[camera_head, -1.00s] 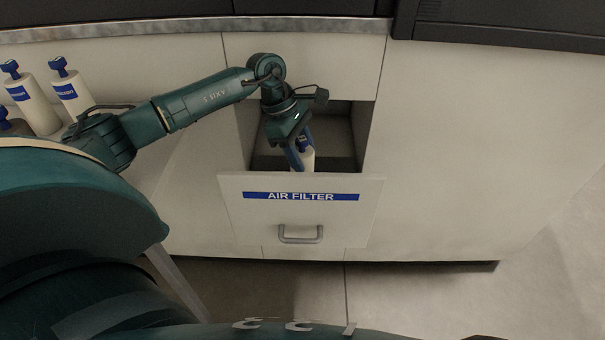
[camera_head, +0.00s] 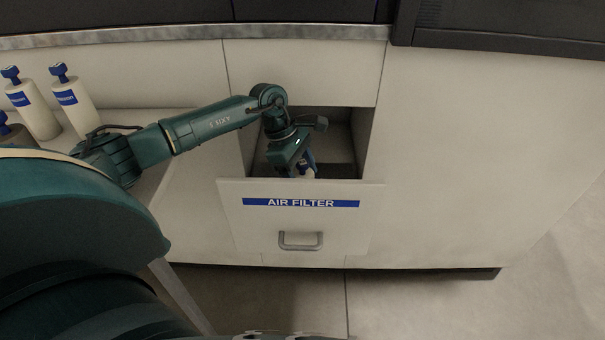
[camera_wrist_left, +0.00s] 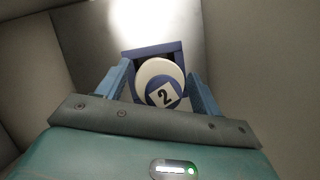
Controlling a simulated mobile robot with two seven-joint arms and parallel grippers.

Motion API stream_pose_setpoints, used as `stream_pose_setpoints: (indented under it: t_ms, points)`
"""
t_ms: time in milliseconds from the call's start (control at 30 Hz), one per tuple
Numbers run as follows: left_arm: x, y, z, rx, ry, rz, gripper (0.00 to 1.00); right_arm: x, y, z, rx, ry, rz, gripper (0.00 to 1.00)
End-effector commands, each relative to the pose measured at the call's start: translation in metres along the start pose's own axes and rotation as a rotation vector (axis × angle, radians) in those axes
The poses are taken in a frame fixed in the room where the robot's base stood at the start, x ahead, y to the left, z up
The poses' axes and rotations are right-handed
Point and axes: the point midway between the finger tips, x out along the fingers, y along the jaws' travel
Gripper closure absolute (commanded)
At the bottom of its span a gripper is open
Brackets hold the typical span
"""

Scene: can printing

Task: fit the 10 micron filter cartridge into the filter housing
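A white cylindrical filter cartridge (camera_head: 305,174) with a blue top is in the open AIR FILTER drawer, its lower part hidden by the drawer front. In the left wrist view the cartridge (camera_wrist_left: 150,72) shows its round end with a blue patch and a "2" label. A dark blue square frame (camera_wrist_left: 173,47), perhaps the housing, shows just beyond the cartridge. No micron marking is readable on it. My right gripper is not in view.
The drawer front (camera_head: 260,220) is pulled out, with a metal handle (camera_head: 300,241). White cartridges with blue tops (camera_head: 72,100) stand on a surface at the left. A dark machine (camera_head: 500,35) is at the upper right.

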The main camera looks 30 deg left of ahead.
Motion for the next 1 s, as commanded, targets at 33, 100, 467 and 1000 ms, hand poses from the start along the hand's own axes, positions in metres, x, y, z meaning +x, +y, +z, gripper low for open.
stream_pose_setpoints:
  t_ms: [33,100,467,1000]
  points:
    - [0.0,0.0,0.0,0.0,0.0,0.0,0.3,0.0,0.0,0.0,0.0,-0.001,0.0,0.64]
    - [0.0,0.0,0.0,0.0,0.0,0.0,0.3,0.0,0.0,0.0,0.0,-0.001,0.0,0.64]
    - [-0.019,0.001,0.001,0.001,0.0,0.002,0.3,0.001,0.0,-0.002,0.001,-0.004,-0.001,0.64]
    - [-0.117,0.001,0.001,0.0,0.0,0.002,0.3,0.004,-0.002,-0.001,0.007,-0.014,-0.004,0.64]
